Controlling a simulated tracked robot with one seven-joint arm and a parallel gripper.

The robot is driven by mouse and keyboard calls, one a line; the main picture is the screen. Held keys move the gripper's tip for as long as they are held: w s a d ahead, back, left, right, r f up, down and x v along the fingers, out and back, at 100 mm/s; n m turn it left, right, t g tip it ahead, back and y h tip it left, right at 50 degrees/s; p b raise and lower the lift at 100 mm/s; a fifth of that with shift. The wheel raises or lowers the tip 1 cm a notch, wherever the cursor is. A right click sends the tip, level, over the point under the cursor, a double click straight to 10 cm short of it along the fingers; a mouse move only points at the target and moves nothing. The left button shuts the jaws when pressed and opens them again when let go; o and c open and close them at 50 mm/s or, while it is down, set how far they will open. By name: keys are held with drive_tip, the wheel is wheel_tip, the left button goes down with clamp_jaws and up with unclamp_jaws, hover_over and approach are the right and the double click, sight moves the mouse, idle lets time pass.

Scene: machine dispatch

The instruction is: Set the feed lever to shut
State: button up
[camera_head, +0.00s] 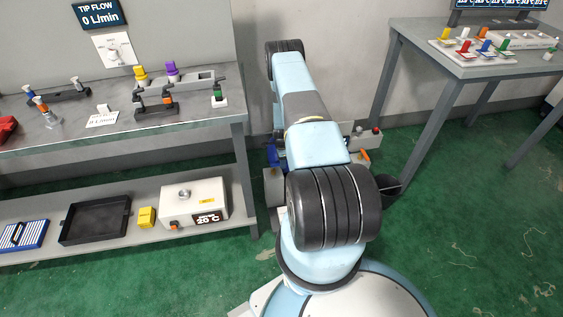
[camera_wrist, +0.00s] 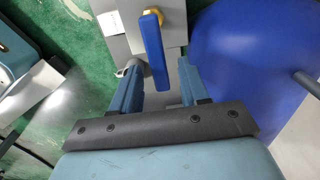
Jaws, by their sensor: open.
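A blue lever (camera_wrist: 152,45) on a brass-coloured hub (camera_wrist: 154,16) shows in the wrist view, mounted on a grey plate (camera_wrist: 125,42). I take it for the feed lever; no readable marking confirms this. Its handle points down the picture, toward my gripper. My gripper (camera_wrist: 159,66) is open, with one finger on each side of the lever's free end. I cannot tell whether either finger touches it.
A large blue rounded body (camera_wrist: 250,60) stands close right of the fingers. A left bench (camera_head: 190,130) carries several valves and fittings; its lower shelf holds a white box (camera_head: 194,203). A right table (camera_head: 480,70) holds coloured levers. Green floor is open at lower right.

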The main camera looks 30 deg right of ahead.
clamp_jaws()
idle(0.5)
